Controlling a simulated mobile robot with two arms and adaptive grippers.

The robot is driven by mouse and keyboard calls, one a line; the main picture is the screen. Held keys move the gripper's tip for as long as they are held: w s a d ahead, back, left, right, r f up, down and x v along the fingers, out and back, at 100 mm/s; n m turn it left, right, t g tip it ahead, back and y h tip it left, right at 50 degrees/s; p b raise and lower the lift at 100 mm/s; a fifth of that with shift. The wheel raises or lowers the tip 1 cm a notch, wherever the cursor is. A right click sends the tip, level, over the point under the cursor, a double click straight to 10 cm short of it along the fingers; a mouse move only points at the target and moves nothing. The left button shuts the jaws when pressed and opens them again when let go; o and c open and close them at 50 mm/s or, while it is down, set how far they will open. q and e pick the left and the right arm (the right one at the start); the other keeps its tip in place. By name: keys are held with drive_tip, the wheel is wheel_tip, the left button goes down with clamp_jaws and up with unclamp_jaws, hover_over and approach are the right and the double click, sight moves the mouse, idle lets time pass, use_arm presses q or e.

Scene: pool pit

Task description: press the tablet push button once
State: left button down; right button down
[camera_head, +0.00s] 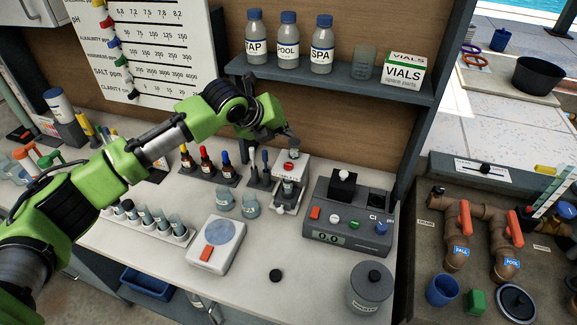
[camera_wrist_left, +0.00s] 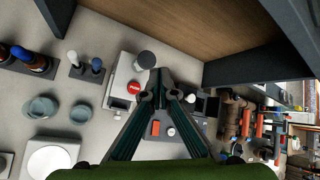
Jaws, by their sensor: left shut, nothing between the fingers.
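The tablet push button is a small red button (camera_head: 288,167) on the upper part of a pale tablet dispenser (camera_head: 304,172) on the counter. In the left wrist view the red button (camera_wrist_left: 134,88) faces the camera with white lettering, left of the fingertips. My left gripper (camera_head: 293,147) is shut and empty, its tips above and behind the dispenser in the head view. In the left wrist view the closed fingertips (camera_wrist_left: 161,84) appear right of the button. I cannot tell the exact gap, but the button is uncovered. My right gripper is not in view.
A grey meter (camera_head: 345,230) stands right of the dispenser. Dropper bottles (camera_head: 205,160) stand to its left. A shelf (camera_head: 330,80) with bottles and a vials box (camera_head: 403,72) hangs above. A scale-like device (camera_head: 216,243) and lidded pot (camera_head: 370,285) are in front.

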use_arm(q)
drive_tip(key=b, duration=0.6)
hover_over(287, 166)
wheel_tip(287, 166, down, 6)
drive_tip(key=shift+f, duration=1.1)
drive_tip(key=shift+f, duration=0.15)
drive_tip(key=shift+f, duration=0.3)
